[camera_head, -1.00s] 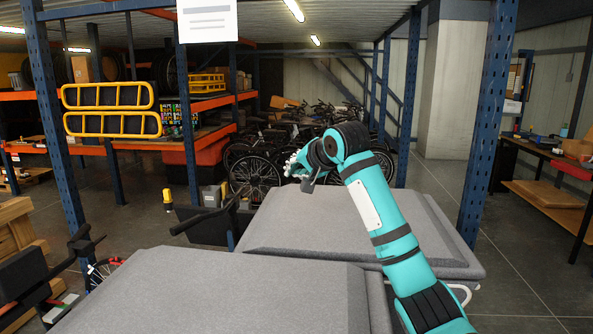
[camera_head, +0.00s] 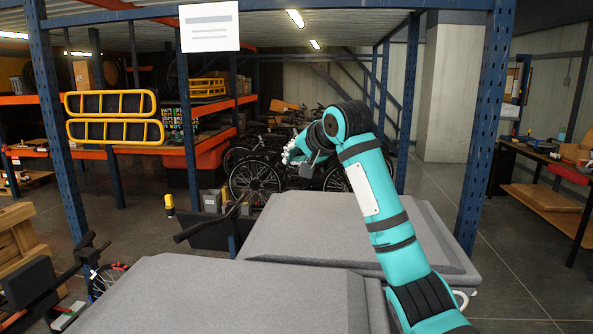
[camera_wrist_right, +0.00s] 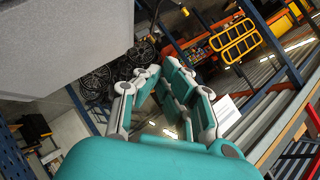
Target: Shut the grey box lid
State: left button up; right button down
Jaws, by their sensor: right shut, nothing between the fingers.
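Two grey lids show in the head view: a near one (camera_head: 210,300) at the bottom and a far one (camera_head: 315,228) behind it to the right. Both look flat and lowered; their front edges and any gap below are not fully visible. My right arm reaches over the far lid. My right gripper (camera_head: 290,155) is shut and empty, above and beyond the far lid's back edge, apart from it. In the right wrist view the gripper's fingers (camera_wrist_right: 158,72) meet at the tips, and a grey surface (camera_wrist_right: 60,45) fills the upper left. My left gripper is not in view.
Blue rack posts (camera_head: 478,130) stand right and left of the lids. A dark bin (camera_head: 212,230) and a black bar sit left of the far lid. Bicycles (camera_head: 255,178) stand behind. A workbench (camera_head: 545,160) is at the right, with clear floor before it.

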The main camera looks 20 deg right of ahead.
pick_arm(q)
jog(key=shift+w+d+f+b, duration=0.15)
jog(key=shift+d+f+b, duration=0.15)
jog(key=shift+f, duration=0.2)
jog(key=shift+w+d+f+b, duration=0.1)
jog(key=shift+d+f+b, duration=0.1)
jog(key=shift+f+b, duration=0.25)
pick_arm(e)
jog(key=s+r, duration=0.1)
jog(key=s+a+r, duration=0.2)
jog(key=shift+s+r, duration=0.15)
jog(key=shift+r, duration=0.25)
jog(key=shift+d, duration=0.1)
